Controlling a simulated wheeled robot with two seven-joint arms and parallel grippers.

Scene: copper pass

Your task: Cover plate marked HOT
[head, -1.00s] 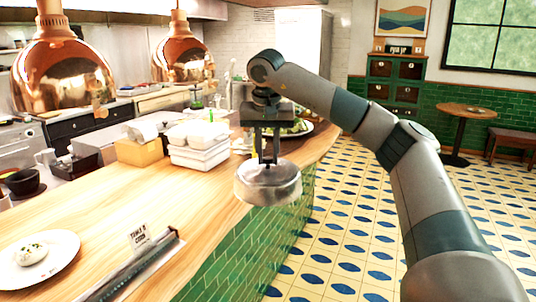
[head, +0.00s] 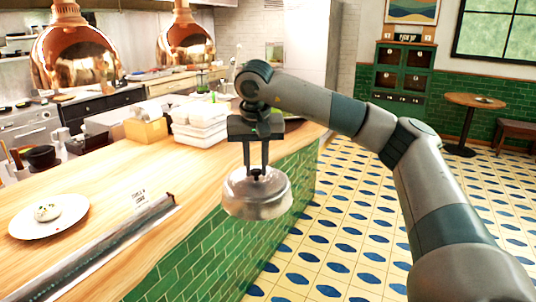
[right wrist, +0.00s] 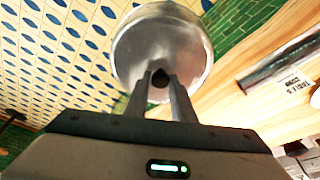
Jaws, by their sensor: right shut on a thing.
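My right gripper (head: 256,171) is shut on the black knob of a round silver metal cover (head: 257,194). It holds the cover upright in the air, in front of the counter's green tiled side. The right wrist view shows both fingers (right wrist: 160,80) on the knob, with the cover (right wrist: 162,45) beyond. A white plate (head: 70,207) with a small pale food item (head: 47,212) lies uncovered on the counter at left. I see no readable HOT mark. My left gripper is out of view.
A dark ticket rail (head: 95,252) runs along the wooden counter's (head: 105,190) near edge. Stacked white containers (head: 200,125) and a yellow box (head: 146,131) stand farther back. Another plate (head: 293,119) is partly hidden behind my arm. Copper lamps (head: 75,58) hang over the left side.

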